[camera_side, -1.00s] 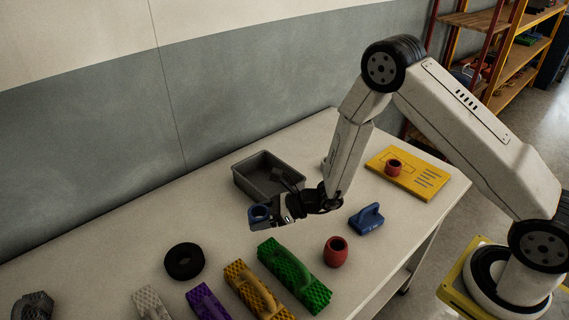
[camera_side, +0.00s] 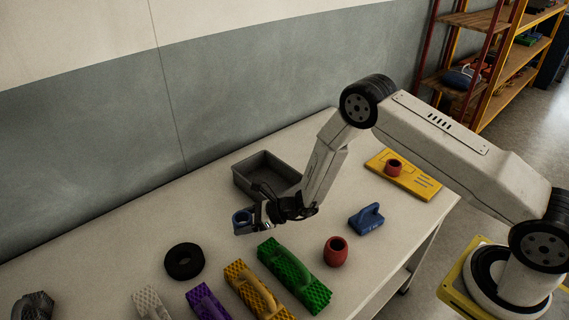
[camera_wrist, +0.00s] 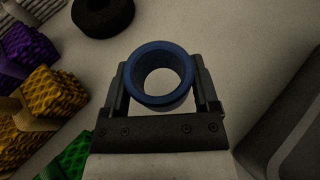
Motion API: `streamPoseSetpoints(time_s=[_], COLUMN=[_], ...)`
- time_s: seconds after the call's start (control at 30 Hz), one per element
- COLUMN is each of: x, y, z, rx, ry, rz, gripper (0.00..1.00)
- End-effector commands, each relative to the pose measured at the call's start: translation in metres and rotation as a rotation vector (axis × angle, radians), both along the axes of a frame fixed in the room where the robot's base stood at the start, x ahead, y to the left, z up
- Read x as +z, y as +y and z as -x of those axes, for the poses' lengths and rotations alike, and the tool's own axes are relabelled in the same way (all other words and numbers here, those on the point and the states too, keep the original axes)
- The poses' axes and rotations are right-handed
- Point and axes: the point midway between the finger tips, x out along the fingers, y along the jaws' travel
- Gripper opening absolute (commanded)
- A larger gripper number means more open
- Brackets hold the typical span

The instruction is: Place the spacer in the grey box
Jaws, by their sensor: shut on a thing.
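A blue ring-shaped piece, which I take to be the spacer (camera_wrist: 187,76), is held between the fingers of my gripper (camera_wrist: 160,82). The spacer also shows in the side view (camera_side: 241,222) at the tip of my gripper (camera_side: 250,218), in front of and a little left of the grey box. The grey box (camera_side: 243,184) is an open rectangular tray on the table. Part of its near side is hidden behind my gripper and wrist. In the wrist view the box (camera_wrist: 290,130) shows at the lower right, apart from the spacer.
A black ring (camera_side: 184,261) lies at left. Green (camera_side: 293,275), yellow (camera_side: 256,291) and purple (camera_side: 208,302) textured blocks line the front. A red barrel-shaped piece (camera_side: 336,252) and a blue handled piece (camera_side: 366,219) stand right of them. A yellow board (camera_side: 420,185) bears another red piece.

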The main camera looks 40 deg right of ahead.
Motion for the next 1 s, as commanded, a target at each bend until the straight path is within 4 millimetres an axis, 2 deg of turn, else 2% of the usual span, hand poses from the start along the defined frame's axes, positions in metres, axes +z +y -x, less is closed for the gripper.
streamPoseSetpoints(time_s=[0.43,0.97,1.0], x=[-0.033,-0.039,-0.039], y=[0.001,0.001,0.001], z=[-0.004,-0.004,-0.004], rx=[0.001,0.0,0.0], ry=[0.002,0.001,0.001], rz=[0.001,0.001,0.001], gripper=[0.2,0.2,0.9])
